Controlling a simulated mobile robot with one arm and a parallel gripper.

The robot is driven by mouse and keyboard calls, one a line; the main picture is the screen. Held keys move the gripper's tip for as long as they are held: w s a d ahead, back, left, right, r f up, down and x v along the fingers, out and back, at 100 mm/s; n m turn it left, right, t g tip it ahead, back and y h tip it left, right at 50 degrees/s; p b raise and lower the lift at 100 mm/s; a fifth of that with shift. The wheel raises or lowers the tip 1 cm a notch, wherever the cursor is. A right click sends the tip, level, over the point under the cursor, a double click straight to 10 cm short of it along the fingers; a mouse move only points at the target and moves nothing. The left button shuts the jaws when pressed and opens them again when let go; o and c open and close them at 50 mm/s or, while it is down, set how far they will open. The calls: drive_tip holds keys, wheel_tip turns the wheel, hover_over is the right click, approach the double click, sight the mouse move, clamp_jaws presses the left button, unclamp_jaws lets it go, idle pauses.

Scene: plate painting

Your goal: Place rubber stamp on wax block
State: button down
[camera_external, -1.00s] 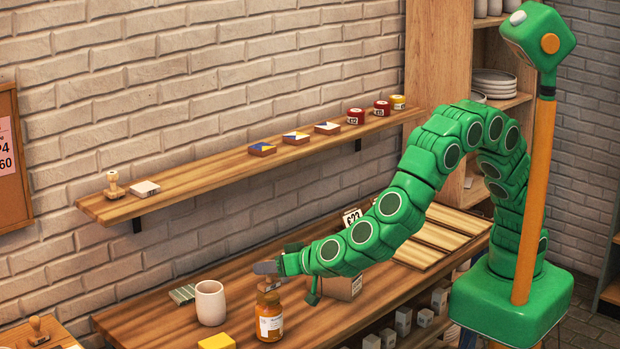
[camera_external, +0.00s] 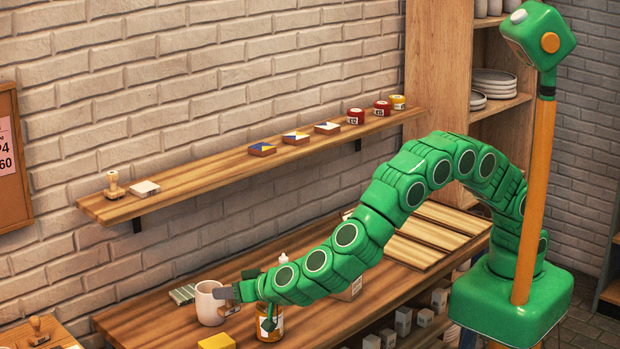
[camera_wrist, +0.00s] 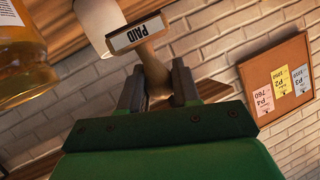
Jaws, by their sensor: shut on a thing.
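My gripper (camera_external: 222,293) is shut on a rubber stamp (camera_external: 230,309), which it holds in the air in front of the white mug. A yellow block (camera_external: 216,342), which looks like the wax block, lies on the workbench at the bottom of the external view, below the gripper and apart from the stamp. Its lower edge is cut off by the frame.
The white mug (camera_external: 207,304) stands just behind the gripper. An amber jar (camera_external: 270,328) stands right of the stamp, partly hidden by my arm. A green striped piece (camera_external: 183,294) lies behind the mug. Another stamp (camera_external: 113,186) stands on the wall shelf (camera_external: 215,176).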

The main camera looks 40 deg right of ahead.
sight(215, 318)
drive_tip(key=shift+w+a+f, duration=0.3)
drive_tip(key=shift+a+f, duration=0.25)
drive_tip(key=shift+f, duration=0.25)
drive_tip(key=shift+w+a+f, duration=0.35)
drive_tip(key=shift+a+f, duration=0.25)
drive_tip(key=shift+f, duration=0.2)
drive_tip(key=shift+w+a+f, duration=0.3)
drive_tip(key=shift+a+f, duration=0.25)
drive_tip(key=shift+f, duration=1.85)
drive_tip(key=c, duration=0.8)
unclamp_jaws()
drive_tip(key=shift+r, duration=0.1)
drive_tip(key=shift+s+r, duration=0.15)
drive_tip(key=shift+s, duration=0.2)
drive_tip(key=v, duration=1.1)
